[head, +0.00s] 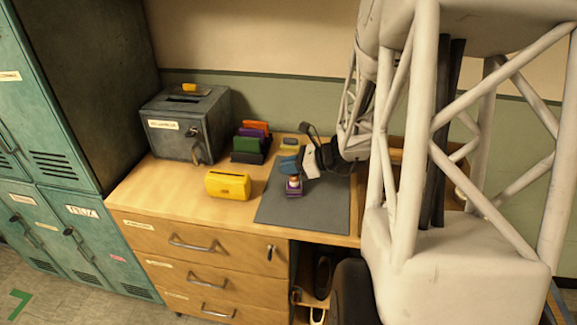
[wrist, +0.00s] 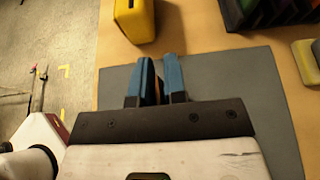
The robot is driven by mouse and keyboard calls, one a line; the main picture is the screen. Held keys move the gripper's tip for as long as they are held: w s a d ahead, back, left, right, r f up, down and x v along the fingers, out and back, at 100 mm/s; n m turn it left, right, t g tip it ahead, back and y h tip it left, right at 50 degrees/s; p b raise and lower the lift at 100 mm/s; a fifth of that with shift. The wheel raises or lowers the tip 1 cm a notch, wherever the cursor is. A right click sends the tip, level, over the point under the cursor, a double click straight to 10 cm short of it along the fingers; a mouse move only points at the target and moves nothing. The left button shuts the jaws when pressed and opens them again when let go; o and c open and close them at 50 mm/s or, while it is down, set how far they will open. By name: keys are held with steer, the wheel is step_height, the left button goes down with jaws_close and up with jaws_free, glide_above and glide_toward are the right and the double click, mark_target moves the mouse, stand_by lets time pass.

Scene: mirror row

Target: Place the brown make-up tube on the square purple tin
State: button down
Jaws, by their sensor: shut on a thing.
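My gripper (head: 291,172) has blue fingers and is over the grey mat, shut on a narrow brown thing, which I take to be the brown make-up tube. In the wrist view a brown strip of the tube (wrist: 159,90) shows between the fingers (wrist: 160,84); the rest is hidden. The square purple tin (head: 293,193) is on the mat, directly below the fingertips in the head view. A pale and orange-brown part shows just above the tin. I cannot tell whether the tube touches it. The tin is hidden in the wrist view.
The grey mat (head: 325,208) is mostly bare. A yellow case (head: 228,185) stands left of it; it also shows in the wrist view (wrist: 134,18). Behind are a rack of coloured items (head: 250,146), a small sponge-like block (head: 289,144) and a grey metal box (head: 187,125).

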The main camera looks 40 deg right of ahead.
steer(key=shift+f, duration=0.2)
steer(key=c, duration=1.2)
jaws_free()
steer(key=shift+o, duration=0.2)
steer(key=shift+s+r, duration=0.1)
steer(key=shift+r, duration=0.15)
steer(key=v, duration=1.1)
steer(key=shift+s+d, duration=0.3)
steer(key=shift+d, duration=0.05)
steer(key=shift+a, duration=0.1)
